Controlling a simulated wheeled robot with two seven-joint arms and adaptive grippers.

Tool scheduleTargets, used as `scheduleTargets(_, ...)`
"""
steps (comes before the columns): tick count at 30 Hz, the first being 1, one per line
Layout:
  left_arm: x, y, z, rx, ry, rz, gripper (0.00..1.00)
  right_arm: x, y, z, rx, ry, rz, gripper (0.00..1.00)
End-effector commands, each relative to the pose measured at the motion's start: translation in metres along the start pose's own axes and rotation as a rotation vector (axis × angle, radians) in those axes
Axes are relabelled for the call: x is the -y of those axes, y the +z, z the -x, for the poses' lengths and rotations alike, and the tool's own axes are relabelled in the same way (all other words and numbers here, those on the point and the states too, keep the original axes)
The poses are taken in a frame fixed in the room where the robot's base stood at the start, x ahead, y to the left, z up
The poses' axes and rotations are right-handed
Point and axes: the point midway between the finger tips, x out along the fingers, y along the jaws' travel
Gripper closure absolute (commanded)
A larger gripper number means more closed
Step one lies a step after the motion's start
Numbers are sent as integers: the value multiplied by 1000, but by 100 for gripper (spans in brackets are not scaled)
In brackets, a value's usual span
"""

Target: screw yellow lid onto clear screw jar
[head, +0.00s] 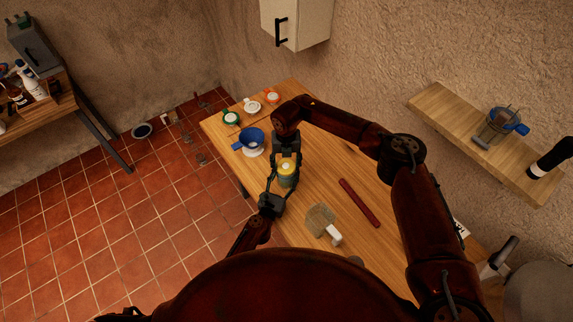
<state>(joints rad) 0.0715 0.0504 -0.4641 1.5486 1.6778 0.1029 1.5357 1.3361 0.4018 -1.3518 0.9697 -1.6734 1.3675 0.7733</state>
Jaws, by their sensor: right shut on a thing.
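The yellow lid (287,165) sits on top of the clear screw jar (288,181), whose body looks yellowish-green. The jar stands near the table's left front edge and looks upright. My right gripper (286,157) comes from behind and above and is shut on the yellow lid. My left gripper (277,190) is at the jar's near left side, with its fingers beside the jar body. Whether those fingers press on the jar is too small to tell. The lid and gripper hide the jar's mouth and thread.
On the wooden table (335,170), a blue funnel-like thing (252,138), green-rimmed (231,118), white (252,106) and orange (272,96) round pieces lie behind left. A red strip (358,202) and a grey-brown item (320,219) lie right of the jar. A wall shelf (450,112) is at right.

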Motion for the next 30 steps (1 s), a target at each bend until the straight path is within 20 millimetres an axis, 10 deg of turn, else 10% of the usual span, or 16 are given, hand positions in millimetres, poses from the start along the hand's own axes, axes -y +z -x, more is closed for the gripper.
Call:
scheduleTargets(17,-5,-13,5,-20,9,1,100,-4,0,-1,-2,-5,-1081,66)
scheduleTargets(21,-5,-13,5,-20,9,1,100,-4,0,-1,-3,-5,-1066,66)
scheduleTargets(22,-5,-13,5,-20,9,1,100,-4,0,-1,-3,-5,-1066,46)
scheduleTargets(30,-5,-13,5,-20,8,0,100,-4,1,-1,-1,-3,-1064,28)
